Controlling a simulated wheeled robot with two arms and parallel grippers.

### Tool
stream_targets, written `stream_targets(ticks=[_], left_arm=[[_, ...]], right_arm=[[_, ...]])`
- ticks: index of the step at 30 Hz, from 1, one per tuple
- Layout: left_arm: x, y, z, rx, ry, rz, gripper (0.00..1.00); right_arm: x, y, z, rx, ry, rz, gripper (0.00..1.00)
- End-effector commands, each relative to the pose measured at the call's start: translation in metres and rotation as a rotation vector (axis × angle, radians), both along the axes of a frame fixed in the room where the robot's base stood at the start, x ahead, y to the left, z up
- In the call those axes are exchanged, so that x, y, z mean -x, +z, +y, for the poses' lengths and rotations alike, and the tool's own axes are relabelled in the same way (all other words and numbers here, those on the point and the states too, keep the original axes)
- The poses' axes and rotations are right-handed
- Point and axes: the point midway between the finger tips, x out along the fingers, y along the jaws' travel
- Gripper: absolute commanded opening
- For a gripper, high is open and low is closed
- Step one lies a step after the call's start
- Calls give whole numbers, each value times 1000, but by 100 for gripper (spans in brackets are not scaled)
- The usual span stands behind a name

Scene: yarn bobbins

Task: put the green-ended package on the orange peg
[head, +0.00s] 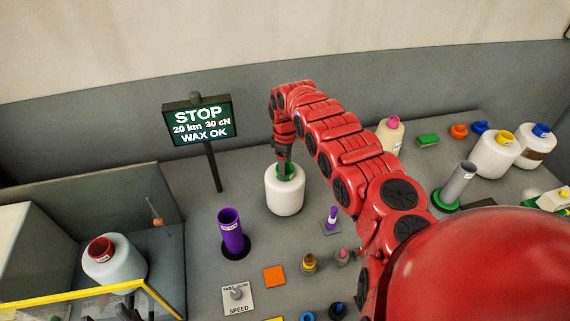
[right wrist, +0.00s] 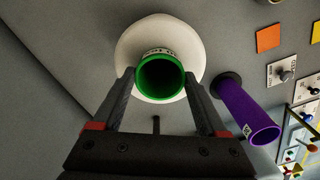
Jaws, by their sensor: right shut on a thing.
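The green-ended package is a white bobbin (head: 285,198) with a green tube end on top, standing at mid-table in the head view. In the right wrist view its green end (right wrist: 160,78) faces the camera, with the white body behind. My right gripper (head: 285,165) comes down from above and is shut on the green end, one finger at each side. A thin rod with an orange part (head: 157,219) shows inside the case at left; I cannot tell if it is the orange peg. Dark prongs (head: 128,312) at the bottom edge may be my left gripper.
A purple tube (head: 231,232) stands just left of the package. A STOP sign (head: 197,120) stands behind it. The yellow-edged case (head: 90,293) at left holds a red-ended package (head: 115,262). Small pegs and an orange square (head: 275,276) lie in front.

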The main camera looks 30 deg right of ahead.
Motion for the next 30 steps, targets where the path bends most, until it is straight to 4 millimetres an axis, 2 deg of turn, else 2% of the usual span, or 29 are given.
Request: stream_targets(ticks=[27,28,30], left_arm=[[0,-7,0,0,0,1,50],[0,-7,0,0,0,1,50],[0,-7,0,0,0,2,50]], right_arm=[[-1,-9,0,1,1,-3,0],[-1,-9,0,1,0,-3,79],[-1,-8,0,1,0,-3,92]])
